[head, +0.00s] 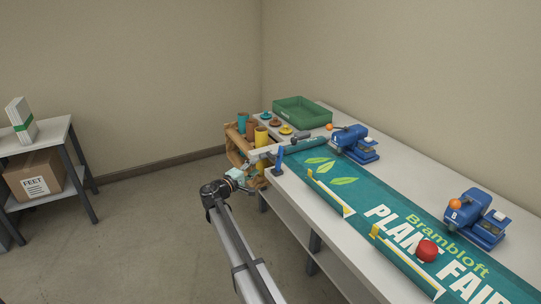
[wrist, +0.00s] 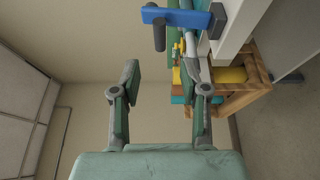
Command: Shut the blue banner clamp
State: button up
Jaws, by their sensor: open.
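The blue banner clamp (head: 279,160) stands at the near left corner of the table, by the end of the green banner (head: 312,158). Its blue lever points up. My gripper (head: 249,170) is just left of the clamp, off the table edge. In the wrist view my gripper (wrist: 160,76) has its fingers apart, with nothing between them. The clamp lies beyond the fingertips, not touching them.
Two blue presses (head: 355,143) (head: 477,217) stand along the table's back side. A red round object (head: 427,250) lies on the banner. A green tray (head: 301,111) and a wooden rack (head: 239,148) are beyond the clamp. Open floor lies left of the table.

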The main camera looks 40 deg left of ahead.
aim_at(270, 154)
jog(key=w+p, duration=0.1)
jog(key=w, duration=0.4)
jog(key=w+p, duration=0.1)
jog(key=w, duration=0.5)
jog(key=shift+a+r, duration=0.15)
jog(key=shift+a, duration=0.05)
grip_shut()
